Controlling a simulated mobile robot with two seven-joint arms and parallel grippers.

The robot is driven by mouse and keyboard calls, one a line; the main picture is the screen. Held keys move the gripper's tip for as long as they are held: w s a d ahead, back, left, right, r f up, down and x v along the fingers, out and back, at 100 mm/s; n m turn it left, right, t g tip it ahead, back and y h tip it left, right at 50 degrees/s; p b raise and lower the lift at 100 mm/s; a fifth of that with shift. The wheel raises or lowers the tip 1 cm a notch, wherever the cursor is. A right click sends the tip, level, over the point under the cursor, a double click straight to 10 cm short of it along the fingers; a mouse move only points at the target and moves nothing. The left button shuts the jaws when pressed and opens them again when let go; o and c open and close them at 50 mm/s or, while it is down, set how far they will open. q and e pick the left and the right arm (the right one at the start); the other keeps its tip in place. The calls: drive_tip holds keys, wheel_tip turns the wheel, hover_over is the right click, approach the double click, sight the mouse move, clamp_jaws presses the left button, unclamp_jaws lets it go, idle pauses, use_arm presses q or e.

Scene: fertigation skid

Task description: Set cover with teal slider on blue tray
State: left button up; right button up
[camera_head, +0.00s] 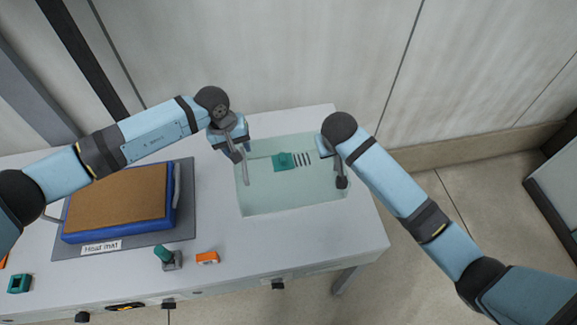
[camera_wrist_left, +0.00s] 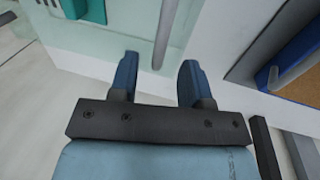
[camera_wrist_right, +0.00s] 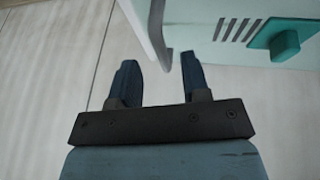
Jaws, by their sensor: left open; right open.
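The cover (camera_head: 290,195) is a translucent pale green panel with a teal slider (camera_head: 284,161) beside several dark slots. It lies on the right of the white table, with a grey bar handle at each side. My left gripper (camera_head: 238,152) is open at the left handle (camera_head: 245,170); in the left wrist view its fingers (camera_wrist_left: 158,70) flank that handle's end. My right gripper (camera_wrist_right: 159,62) is open at the right handle (camera_head: 341,168), whose end shows between its fingers in the right wrist view. The blue tray (camera_head: 120,232) sits at left, filled with brown material.
The tray stands on a grey mat (camera_head: 185,215) labelled "Heat mat". A teal-topped fitting (camera_head: 163,255), an orange block (camera_head: 207,258) and a teal square piece (camera_head: 19,282) lie along the front edge. A wall stands behind the table. The table between mat and cover is clear.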

use_arm(q)
drive_tip(key=f, duration=0.2)
drive_tip(key=d+f, duration=0.1)
drive_tip(key=f, duration=0.1)
drive_tip(key=shift+w+f, duration=0.1)
drive_tip(key=shift+f, duration=0.25)
use_arm(e)
drive_tip(key=x, duration=0.5)
use_arm(q)
clamp_jaws()
use_arm(e)
clamp_jaws()
drive_tip(key=shift+r, duration=0.1)
